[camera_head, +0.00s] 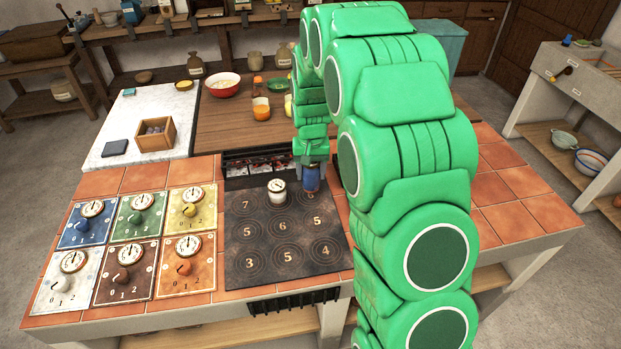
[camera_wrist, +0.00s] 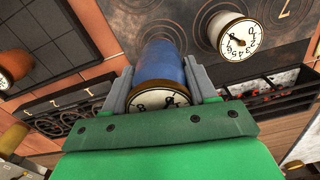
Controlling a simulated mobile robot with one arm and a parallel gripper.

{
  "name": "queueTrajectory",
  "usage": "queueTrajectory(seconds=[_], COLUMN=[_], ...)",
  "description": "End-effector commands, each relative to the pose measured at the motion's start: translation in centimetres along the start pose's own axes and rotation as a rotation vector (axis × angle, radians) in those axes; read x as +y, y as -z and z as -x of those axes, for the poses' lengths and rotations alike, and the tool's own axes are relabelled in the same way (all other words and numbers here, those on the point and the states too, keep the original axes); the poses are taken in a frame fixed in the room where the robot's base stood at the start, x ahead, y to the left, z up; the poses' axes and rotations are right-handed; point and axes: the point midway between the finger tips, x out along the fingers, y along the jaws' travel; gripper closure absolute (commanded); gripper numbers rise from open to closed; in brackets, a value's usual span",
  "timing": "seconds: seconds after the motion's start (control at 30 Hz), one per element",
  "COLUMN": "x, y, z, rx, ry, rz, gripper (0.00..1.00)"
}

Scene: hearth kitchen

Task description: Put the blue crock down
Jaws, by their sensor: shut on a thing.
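The blue crock (camera_head: 311,181) is a small blue cylinder at the right edge of the dark hob plate (camera_head: 283,262). My gripper (camera_head: 311,163) comes down over it from above. In the wrist view the crock (camera_wrist: 160,60) stands between my gripper's grey fingers (camera_wrist: 160,90), which are shut on it. A white dial with black marks shows on its end nearest the camera, partly hidden by my gripper. The frames do not clearly show whether its base touches the plate.
A white crock with a dial (camera_head: 277,191) stands on the plate left of the blue one. Numbered rings mark the plate. Several coloured dial panels (camera_head: 136,216) lie to the left on the tiles. Tiles at the right (camera_head: 500,181) are clear. A wooden box (camera_head: 156,135) sits on the white slab behind.

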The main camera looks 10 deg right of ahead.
Motion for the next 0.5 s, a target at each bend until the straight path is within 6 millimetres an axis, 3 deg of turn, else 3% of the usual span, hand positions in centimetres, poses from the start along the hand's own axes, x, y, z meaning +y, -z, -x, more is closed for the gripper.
queueTrajectory(seconds=[0.27,0.5], x=[-0.1,-0.1], y=[0.8,0.6], z=[-0.9,-3.8], rx=[0.002,-0.001], ry=[0.000,0.000], rz=[0.000,0.000], gripper=[0.89,0.89])
